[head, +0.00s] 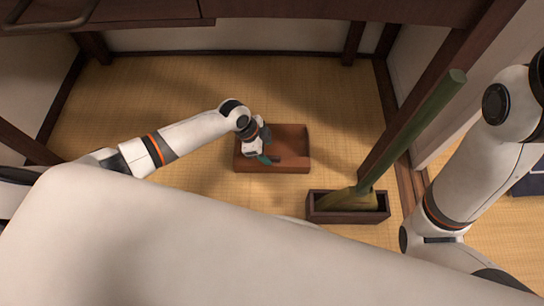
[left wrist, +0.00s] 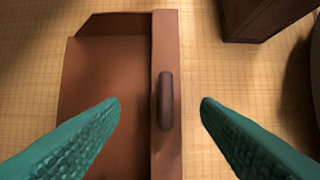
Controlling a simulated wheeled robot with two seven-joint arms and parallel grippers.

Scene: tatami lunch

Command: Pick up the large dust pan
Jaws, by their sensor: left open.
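The large dust pan (head: 290,142) is a reddish-brown tray lying on the tatami floor in the middle of the head view. It also shows in the left wrist view (left wrist: 100,70), with a dark rounded handle (left wrist: 165,98) on its raised back wall. My left gripper (head: 265,160) is over the pan's near edge. In the left wrist view its green fingers (left wrist: 160,103) are open, one on each side of the handle, with nothing between them but the handle below or between. I cannot tell the exact height gap. My right gripper is out of the head view; only my right arm shows.
A dark wooden box (head: 325,216) with a green-handled broom (head: 415,130) in it stands right of the pan. A dark post is behind the broom. A dark cabinet (head: 300,12) spans the top.

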